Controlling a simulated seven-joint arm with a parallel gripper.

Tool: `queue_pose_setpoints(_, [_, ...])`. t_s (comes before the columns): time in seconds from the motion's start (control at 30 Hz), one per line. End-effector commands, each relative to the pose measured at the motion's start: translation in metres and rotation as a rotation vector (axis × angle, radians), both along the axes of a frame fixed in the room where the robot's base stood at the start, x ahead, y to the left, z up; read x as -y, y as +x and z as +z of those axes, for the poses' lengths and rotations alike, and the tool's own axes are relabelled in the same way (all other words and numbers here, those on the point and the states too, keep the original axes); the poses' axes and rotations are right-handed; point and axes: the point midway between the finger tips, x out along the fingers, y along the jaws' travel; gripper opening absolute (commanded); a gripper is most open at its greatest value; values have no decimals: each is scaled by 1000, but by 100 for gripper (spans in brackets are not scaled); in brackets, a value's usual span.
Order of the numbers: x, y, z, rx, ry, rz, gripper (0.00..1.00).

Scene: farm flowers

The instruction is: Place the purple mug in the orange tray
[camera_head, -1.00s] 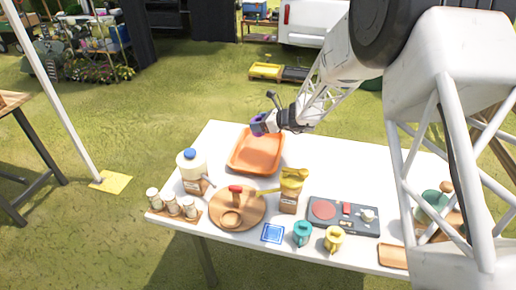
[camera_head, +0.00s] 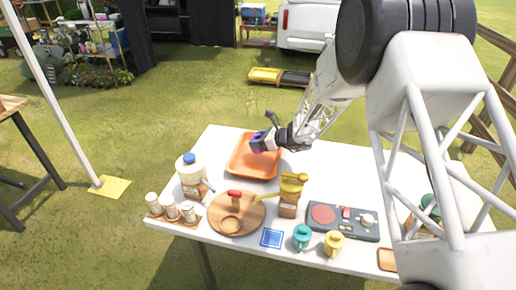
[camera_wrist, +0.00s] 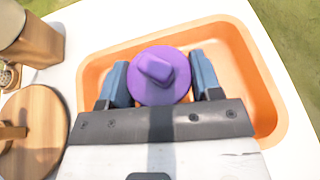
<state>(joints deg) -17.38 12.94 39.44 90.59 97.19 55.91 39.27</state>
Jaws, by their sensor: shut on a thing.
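The purple mug (camera_wrist: 176,88) is between the two blue fingers of my gripper (camera_wrist: 162,84) in the wrist view. In the head view the purple mug (camera_head: 257,142) shows small at the end of my gripper (camera_head: 264,141). My gripper is shut on it. The orange tray (camera_head: 243,171) lies on the white table, and the mug is over its right part. In the wrist view the orange tray (camera_wrist: 97,66) spreads behind and around the mug. I cannot tell whether the mug touches the tray floor.
A round wooden board (camera_head: 252,219) and a white jar with a blue lid (camera_head: 190,168) stand near the tray. A brown bag (camera_head: 289,203), a teal mug (camera_head: 302,237), a yellow mug (camera_head: 334,243) and a dark stove (camera_head: 343,221) are further right. Bare white table (camera_head: 330,175) lies right of the tray.

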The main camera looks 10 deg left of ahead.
Motion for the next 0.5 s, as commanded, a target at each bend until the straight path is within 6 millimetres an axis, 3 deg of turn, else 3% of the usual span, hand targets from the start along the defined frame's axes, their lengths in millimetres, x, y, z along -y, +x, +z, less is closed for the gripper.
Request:
queue_pose_setpoints(0.23, [0,0,-5,-1,0,0,32])
queue_pose_setpoints(0.5, [0,0,-32,-2,0,-1,32])
